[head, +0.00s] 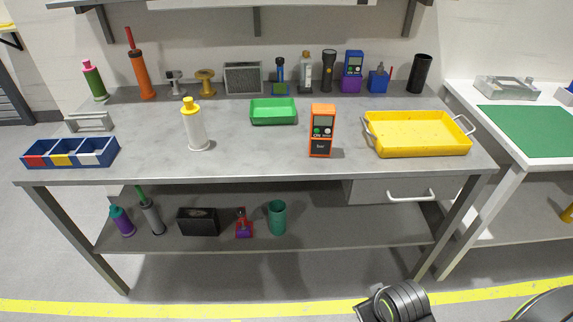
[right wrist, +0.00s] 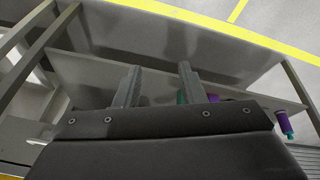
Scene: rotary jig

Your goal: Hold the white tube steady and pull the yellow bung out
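The white tube (head: 197,132) stands upright on the grey workbench, left of centre, in the head view. The yellow bung (head: 190,104) sits in its top end. No gripper is near or touching either one. My right gripper (right wrist: 160,67) shows in the right wrist view with its two fingers apart and nothing between them. The tube and bung are not in that view. My left gripper is not in view.
On the workbench (head: 240,163), an orange meter (head: 321,130) and yellow tray (head: 417,136) stand right of the tube. A green tray (head: 273,112) is behind, a blue divided bin (head: 70,153) at left. Several items line the back. Bench around the tube is clear.

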